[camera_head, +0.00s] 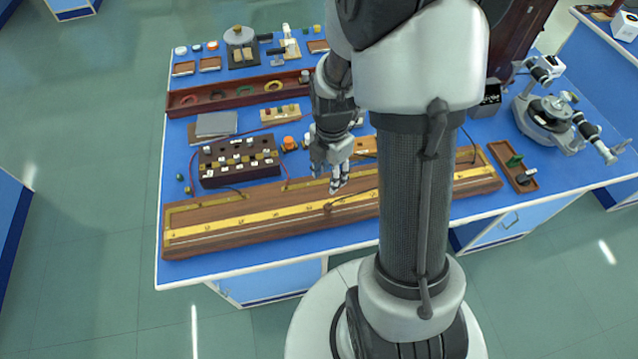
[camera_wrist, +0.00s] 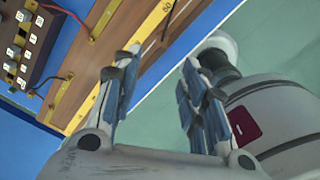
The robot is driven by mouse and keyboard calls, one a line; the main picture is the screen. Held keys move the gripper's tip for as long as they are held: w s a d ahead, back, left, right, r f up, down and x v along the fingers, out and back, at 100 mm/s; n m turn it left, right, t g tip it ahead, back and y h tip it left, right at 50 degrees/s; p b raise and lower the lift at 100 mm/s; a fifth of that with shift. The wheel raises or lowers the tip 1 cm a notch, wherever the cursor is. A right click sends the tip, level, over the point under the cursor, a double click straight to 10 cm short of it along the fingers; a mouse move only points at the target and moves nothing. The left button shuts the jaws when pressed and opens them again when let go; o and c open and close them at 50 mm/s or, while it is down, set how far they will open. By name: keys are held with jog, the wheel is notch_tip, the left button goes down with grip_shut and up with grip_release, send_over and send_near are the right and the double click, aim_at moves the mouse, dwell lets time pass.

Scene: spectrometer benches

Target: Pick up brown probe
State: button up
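A long wooden board (camera_head: 240,232) with brass strips lies along the front of the blue bench. A small brown piece (camera_head: 328,207), which looks like the brown probe, rests on the board's brass strip with a dark wire running off to the right. My gripper (camera_head: 340,183) hangs just above and behind it, pointing down. In the wrist view my gripper (camera_wrist: 162,88) has its two fingers apart with nothing between them. The board's end of view (camera_wrist: 100,85) passes behind the left finger; I cannot clearly make out the probe there.
A dark block with several pegs (camera_head: 240,160) stands behind the board at left. A long red-brown tray (camera_head: 240,94) lies farther back. A small wooden tray (camera_head: 515,170) lies right of the board, and a spectrometer (camera_head: 550,115) stands at back right. My arm hides the middle right of the bench.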

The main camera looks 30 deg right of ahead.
jog(key=b, duration=0.3)
send_near(328, 206)
notch_tip(328, 206, down, 6)
jog(key=shift+w+r, duration=0.15)
jog(key=shift+r, duration=0.1)
notch_tip(328, 206, down, 5)
jog(key=shift+f+b, duration=0.1)
jog(key=shift+b, duration=0.6)
jog(key=shift+s, duration=0.2)
jog(key=shift+c, duration=0.5)
grip_shut()
